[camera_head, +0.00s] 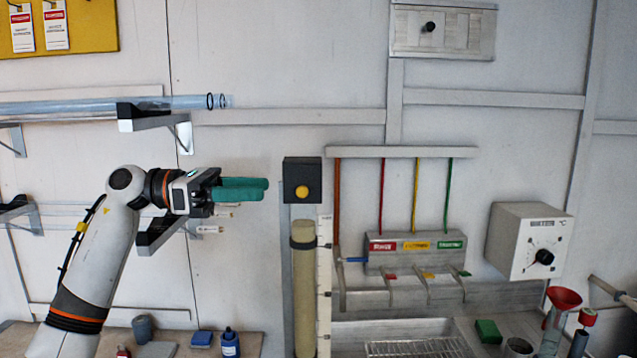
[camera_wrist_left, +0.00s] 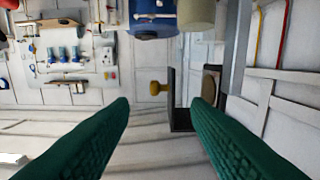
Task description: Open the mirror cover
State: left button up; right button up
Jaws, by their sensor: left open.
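A black square plate (camera_head: 315,168) with a round yellow knob (camera_head: 302,192) stands on the wall, above a beige column; I take it for the mirror cover. In the left wrist view the plate (camera_wrist_left: 180,118) shows nearly edge-on, with the yellow knob (camera_wrist_left: 157,88) sticking out to the left. My left gripper (camera_head: 266,189) has green fingers and lies just left of the plate, apart from it. In the left wrist view the open gripper (camera_wrist_left: 160,103) is empty, and the knob appears beyond and between its fingertips. My right gripper is not in view.
A beige column (camera_head: 304,290) stands below the plate. Clear tubes (camera_head: 160,105) rest on a wall bracket (camera_head: 150,120) above my left gripper. Coloured lines and a valve manifold (camera_head: 415,255) are to the right, then a white control box (camera_head: 528,240). A panel with a black knob (camera_head: 430,27) is high up.

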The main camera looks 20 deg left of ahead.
aim_at(298, 189)
pick_arm(q)
jog(key=p+x, duration=0.1)
jog(key=x, duration=0.2)
jog(key=shift+d+r, duration=0.2)
jog(key=shift+d, duration=0.15)
jog(key=p+x, duration=0.2)
jog(key=x, duration=0.4)
jog(key=shift+f, duration=0.1)
jog(key=shift+w+d+f, duration=0.1)
jog(key=shift+w+d, duration=0.1)
jog(key=shift+d, duration=0.2)
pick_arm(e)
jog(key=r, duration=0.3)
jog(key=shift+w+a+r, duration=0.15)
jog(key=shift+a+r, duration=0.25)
pick_arm(q)
grip_shut()
